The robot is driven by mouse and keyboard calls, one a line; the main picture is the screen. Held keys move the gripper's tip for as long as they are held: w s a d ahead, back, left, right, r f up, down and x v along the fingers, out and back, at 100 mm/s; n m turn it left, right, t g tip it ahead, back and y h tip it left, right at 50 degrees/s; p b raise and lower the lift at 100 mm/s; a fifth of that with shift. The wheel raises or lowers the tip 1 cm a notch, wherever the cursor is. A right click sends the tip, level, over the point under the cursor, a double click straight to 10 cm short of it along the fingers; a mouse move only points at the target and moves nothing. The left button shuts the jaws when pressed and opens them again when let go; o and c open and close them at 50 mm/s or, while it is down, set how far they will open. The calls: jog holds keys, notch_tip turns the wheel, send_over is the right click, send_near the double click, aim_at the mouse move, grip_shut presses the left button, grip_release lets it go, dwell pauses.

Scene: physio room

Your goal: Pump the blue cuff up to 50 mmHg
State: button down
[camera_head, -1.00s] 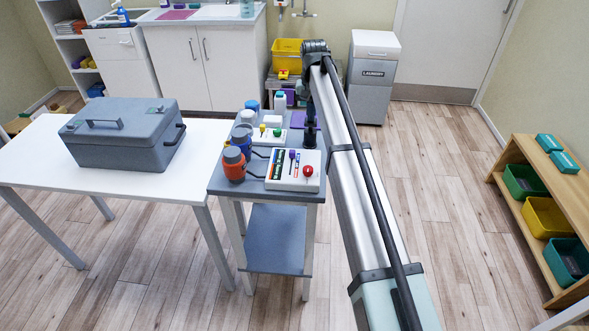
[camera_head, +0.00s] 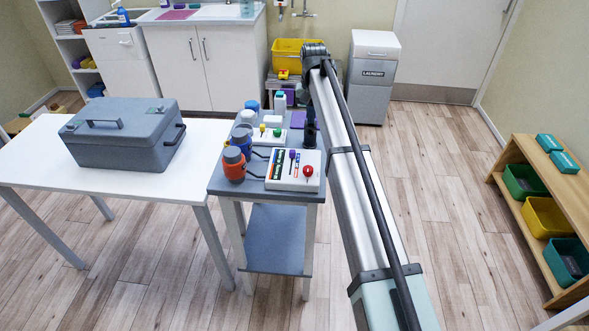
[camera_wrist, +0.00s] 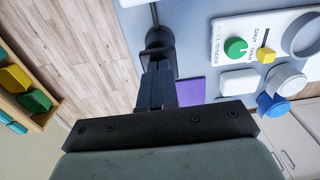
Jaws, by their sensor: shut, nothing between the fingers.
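The blue cuff (camera_head: 246,147) sits upright around a grey-topped form on the small grey table, behind the orange cuff (camera_head: 235,166). Dark hoses run from both cuffs. My gripper (camera_head: 310,138) is at the table's right side, behind the panel. In the wrist view my gripper (camera_wrist: 157,70) is shut and empty, its fingers pointing at a black rounded part (camera_wrist: 158,40) with a hose. I cannot tell whether they touch.
A second white panel (camera_wrist: 232,28) with a green knob and yellow slider lies beside the fingers, near a purple pad (camera_wrist: 191,91). White and blue containers (camera_head: 280,101) stand behind. A grey case (camera_head: 125,140) sits on the white table at left.

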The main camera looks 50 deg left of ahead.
jog(key=shift+r, duration=1.5)
jog(key=shift+f, duration=0.2)
jog(key=shift+f, duration=1.7)
jog(key=shift+r, duration=1.9)
notch_tip(320, 180, up, 6)
